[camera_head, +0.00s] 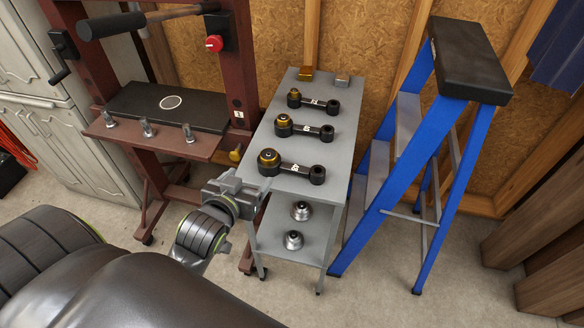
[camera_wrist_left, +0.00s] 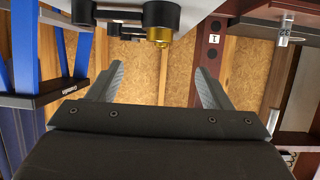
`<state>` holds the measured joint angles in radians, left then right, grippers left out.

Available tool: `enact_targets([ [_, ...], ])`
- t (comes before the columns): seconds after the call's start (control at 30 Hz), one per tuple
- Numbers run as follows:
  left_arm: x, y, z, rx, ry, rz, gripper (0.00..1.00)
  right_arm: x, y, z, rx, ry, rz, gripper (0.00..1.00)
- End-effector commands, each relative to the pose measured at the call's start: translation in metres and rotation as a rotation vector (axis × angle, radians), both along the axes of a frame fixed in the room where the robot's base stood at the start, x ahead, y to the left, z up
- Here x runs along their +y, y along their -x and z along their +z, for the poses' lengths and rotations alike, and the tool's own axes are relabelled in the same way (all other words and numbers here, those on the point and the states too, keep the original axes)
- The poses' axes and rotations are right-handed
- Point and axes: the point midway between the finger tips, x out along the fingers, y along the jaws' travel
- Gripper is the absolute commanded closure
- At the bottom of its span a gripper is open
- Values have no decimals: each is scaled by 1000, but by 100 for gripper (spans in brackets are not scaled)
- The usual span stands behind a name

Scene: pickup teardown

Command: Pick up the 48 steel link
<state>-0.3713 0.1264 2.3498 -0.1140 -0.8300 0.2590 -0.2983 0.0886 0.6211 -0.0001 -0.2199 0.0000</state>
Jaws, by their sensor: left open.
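Three dark links with brass-coloured bushings lie in a row on the grey cart top (camera_head: 318,153). The nearest and largest link (camera_head: 296,168) has white digits that look like 48, but they are too small to read surely. The middle link (camera_head: 305,128) and the far link (camera_head: 315,102) lie behind it. My left gripper (camera_head: 246,190) is open and empty at the cart's near left edge, just short of the nearest link. In the left wrist view, which looks upside down, a link's dark end and brass bushing (camera_wrist_left: 160,35) show beyond the open fingers (camera_wrist_left: 160,78).
A blue stepladder (camera_head: 400,165) stands right of the cart. A dark red press frame (camera_head: 160,148) with several metal pins stands left. Two steel parts (camera_head: 297,225) sit on the lower shelf.

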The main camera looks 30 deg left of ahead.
Motion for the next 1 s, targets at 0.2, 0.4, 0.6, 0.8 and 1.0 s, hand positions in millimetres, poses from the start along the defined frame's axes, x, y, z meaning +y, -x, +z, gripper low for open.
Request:
enact_targets([
  [0.2,7,-37,-14,0,-2,-1,27,16,4,6,4,-20,-7,64],
  [0.4,13,-68,-27,0,-1,-1,27,12,4,11,5,-15,-6,64],
  [0.6,18,-92,-37,-1,-1,0,27,5,4,14,5,-7,-3,64],
  [0.8,19,-100,-42,0,-1,0,27,4,3,15,4,-6,-3,64],
  [1.0,21,-116,-47,0,-1,0,27,4,2,22,3,-5,-2,64],
])
